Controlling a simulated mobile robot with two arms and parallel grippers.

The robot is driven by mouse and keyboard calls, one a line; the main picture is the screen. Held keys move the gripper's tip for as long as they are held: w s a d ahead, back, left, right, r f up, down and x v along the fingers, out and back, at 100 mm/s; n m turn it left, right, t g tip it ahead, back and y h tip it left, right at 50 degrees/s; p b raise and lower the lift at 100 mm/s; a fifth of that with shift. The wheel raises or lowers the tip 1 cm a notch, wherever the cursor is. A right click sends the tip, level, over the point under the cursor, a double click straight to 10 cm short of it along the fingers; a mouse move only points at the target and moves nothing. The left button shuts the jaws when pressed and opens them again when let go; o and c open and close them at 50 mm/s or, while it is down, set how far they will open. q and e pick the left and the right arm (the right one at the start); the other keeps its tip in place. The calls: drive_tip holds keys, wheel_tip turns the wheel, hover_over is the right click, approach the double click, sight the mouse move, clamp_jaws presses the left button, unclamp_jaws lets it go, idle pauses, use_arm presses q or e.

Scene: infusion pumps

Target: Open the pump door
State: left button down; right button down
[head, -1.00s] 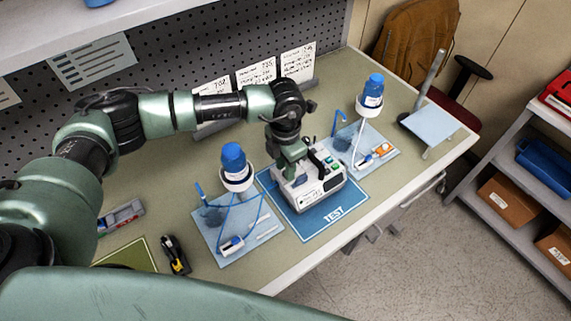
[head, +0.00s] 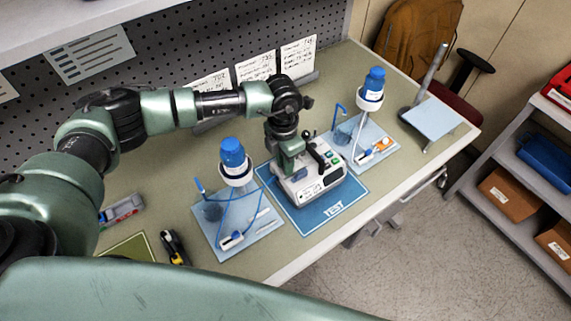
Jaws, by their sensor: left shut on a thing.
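The pump (head: 320,188) is a white box with green and dark buttons on top, standing on a blue mat marked TEST (head: 338,206). A black lever (head: 314,150) stands up from its top. My left gripper (head: 293,166) comes down from above onto the left back part of the pump, beside the lever. It is shut on a part of the pump; the fingertips are small and partly hidden, so I cannot tell exactly which part. Whether the pump door stands ajar is too small to tell. My right gripper is not in view.
Light blue trays with a blue-capped bottle and tubing stand left (head: 262,222) and right (head: 380,156) of the pump. Cards (head: 257,68) stand behind it. A yellow-black tool (head: 175,248) lies at the front left. The table edge is close in front.

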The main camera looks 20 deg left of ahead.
use_arm(q)
drive_tip(key=w+a+g+h+b, duration=0.1)
drive_tip(key=g+h+b, duration=0.1)
drive_tip(key=b, duration=0.3)
drive_tip(key=a+r+g+h+b, duration=0.1)
drive_tip(key=h+b, duration=0.1)
drive_tip(key=b, duration=0.3)
drive_tip(key=w+a+g+h+b, duration=0.1)
drive_tip(key=g+h+b, duration=0.1)
drive_tip(key=b, duration=0.3)
drive_tip(key=shift+w+a+r+g+h+b, duration=0.1)
drive_tip(key=shift+w+r+g+h+b, duration=0.25)
drive_tip(key=shift+h, duration=0.25)
drive_tip(key=shift+w+a+r+h+b, duration=0.1)
drive_tip(key=shift+a+r+h+b, duration=0.15)
drive_tip(key=shift+b, duration=0.6)
drive_tip(key=shift+g+h, duration=0.25)
drive_tip(key=c, duration=1.6)
unclamp_jaws()
drive_tip(key=shift+o, duration=0.2)
